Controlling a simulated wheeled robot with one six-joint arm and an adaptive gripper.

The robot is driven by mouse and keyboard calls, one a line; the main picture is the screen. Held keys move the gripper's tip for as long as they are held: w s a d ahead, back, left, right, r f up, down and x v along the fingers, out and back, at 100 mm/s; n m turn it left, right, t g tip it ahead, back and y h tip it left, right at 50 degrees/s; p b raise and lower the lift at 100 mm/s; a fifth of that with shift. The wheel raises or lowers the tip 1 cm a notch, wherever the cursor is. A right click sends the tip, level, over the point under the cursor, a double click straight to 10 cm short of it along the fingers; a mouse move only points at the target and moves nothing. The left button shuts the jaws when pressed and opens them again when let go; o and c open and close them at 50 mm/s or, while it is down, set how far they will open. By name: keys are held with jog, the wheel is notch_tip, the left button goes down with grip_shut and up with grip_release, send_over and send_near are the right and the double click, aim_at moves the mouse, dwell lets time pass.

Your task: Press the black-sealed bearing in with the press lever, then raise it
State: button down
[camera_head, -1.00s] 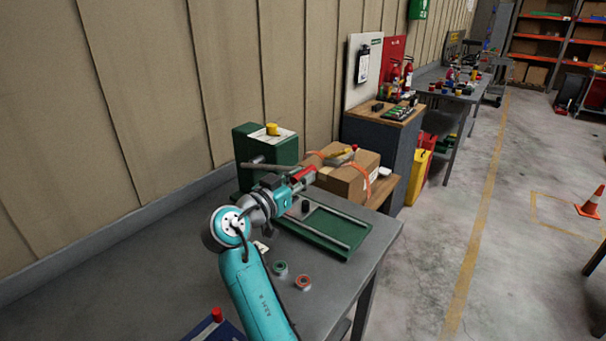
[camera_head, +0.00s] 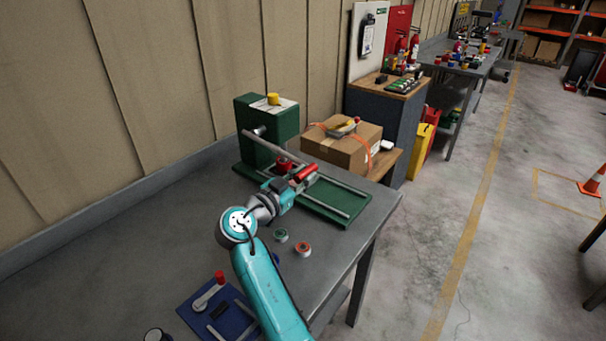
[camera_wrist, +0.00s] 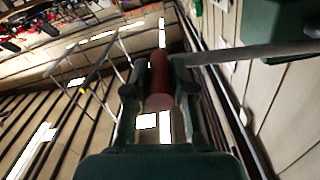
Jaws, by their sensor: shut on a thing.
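The green press (camera_head: 268,125) stands at the back of the table, with a long green base (camera_head: 322,207) reaching to the right. Its grey lever (camera_head: 279,153) slopes down to the right and ends in a red grip (camera_head: 307,173). My gripper (camera_head: 299,178) is shut on this grip. In the wrist view the red grip (camera_wrist: 158,82) lies between the fingers, with the lever rod (camera_wrist: 250,52) at the right. A small red part (camera_head: 284,163) shows behind the lever. I cannot make out the black-sealed bearing; my arm and the lever cover part of the press.
A green-faced ring (camera_head: 281,236) and a red-faced ring (camera_head: 303,249) lie on the table in front of the base. A blue board (camera_head: 203,316) with a red-knobbed handle is at the front. A cardboard box (camera_head: 345,152) stands right of the press. The table's left is clear.

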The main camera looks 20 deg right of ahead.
jog(key=shift+f, duration=0.25)
jog(key=c, duration=1)
grip_release()
jog(key=shift+r, duration=0.1)
jog(key=v, duration=1.2)
